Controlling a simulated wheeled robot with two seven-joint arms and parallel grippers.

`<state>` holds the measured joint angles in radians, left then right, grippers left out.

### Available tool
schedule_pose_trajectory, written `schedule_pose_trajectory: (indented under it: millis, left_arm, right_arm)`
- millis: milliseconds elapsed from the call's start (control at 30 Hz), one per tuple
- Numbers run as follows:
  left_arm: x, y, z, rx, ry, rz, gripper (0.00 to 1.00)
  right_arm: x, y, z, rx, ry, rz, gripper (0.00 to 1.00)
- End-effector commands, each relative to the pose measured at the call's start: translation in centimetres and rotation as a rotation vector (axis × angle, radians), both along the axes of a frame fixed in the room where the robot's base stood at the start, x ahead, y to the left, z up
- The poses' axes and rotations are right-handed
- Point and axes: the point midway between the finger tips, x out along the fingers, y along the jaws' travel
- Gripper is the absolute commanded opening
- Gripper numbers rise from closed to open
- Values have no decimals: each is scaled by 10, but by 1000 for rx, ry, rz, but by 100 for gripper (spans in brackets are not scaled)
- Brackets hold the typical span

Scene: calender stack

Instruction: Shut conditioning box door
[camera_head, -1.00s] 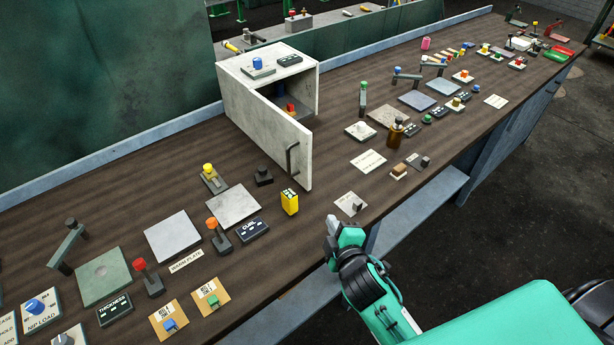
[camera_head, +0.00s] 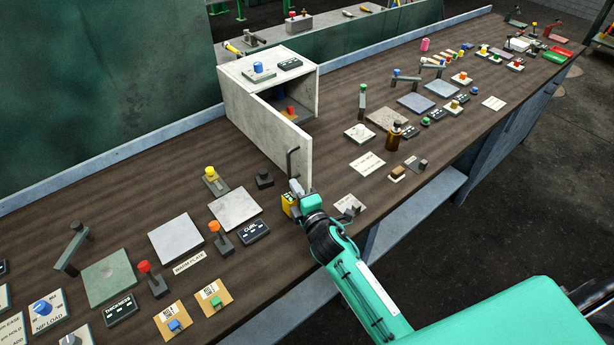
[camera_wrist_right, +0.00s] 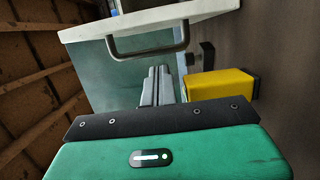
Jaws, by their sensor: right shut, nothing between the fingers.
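The conditioning box (camera_head: 314,85) is a pale box on the bench, its front open toward the right. Its pale door (camera_head: 272,132) stands swung out toward me, with a dark bar handle (camera_head: 290,163) near its free edge. In the right wrist view the door (camera_wrist_right: 85,33) and handle (camera_wrist_right: 148,52) lie just beyond the fingers. My right gripper (camera_head: 296,187) is shut and empty, close to the door's free lower corner; contact cannot be told. Its fingers also show in the wrist view (camera_wrist_right: 158,82). My left gripper is not in view.
A yellow block (camera_head: 287,201) stands right beside my right gripper, partly hidden by it; it also shows in the wrist view (camera_wrist_right: 222,83). A red-topped item (camera_head: 291,112) is inside the box. A small dark block (camera_head: 264,178) sits left of the door.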

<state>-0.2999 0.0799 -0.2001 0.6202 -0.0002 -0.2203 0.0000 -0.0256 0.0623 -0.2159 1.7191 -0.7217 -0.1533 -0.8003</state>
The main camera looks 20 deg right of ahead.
Motion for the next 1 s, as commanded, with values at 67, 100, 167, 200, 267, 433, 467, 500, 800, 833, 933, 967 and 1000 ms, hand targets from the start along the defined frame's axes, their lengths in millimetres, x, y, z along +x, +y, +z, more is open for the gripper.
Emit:
schedule_pose_trajectory:
  millis: [67, 100, 167, 200, 267, 433, 467, 500, 800, 833, 933, 967, 1000]
  left_arm:
    - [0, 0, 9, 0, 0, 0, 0]
    - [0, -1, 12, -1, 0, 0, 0]
    - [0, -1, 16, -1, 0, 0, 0]
    - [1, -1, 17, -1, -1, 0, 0]
    - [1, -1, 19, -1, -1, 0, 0]
    - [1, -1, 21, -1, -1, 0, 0]
    - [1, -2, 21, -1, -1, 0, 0]
    - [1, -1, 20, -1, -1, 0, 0]
    - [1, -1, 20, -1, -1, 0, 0]
    - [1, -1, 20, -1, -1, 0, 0]
    - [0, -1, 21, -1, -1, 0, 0]
    - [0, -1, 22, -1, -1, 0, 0]
    - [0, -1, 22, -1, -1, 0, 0]
  right_arm:
    - [11, -5, 4, -2, 1, -1, 0]
    - [12, -13, 4, -3, 2, -2, 0]
    - [15, -20, 3, -1, 1, -1, 0]
    - [17, -24, 3, 0, 1, -1, 0]
    - [18, -30, 2, 0, 1, 0, 0]
    - [21, -37, 1, 1, 0, -1, 0]
    - [21, -37, 0, 1, 0, -1, 0]
    - [21, -37, 0, 1, 0, 0, 0]
    - [21, -37, 0, 1, 0, 1, 0]
    - [21, -38, 0, 0, 0, 2, 0]
    - [22, -40, 0, -1, 0, 10, 0]
    - [22, -41, 0, -2, 0, 14, 0]
    - [22, -43, 0, -3, 0, 20, 0]
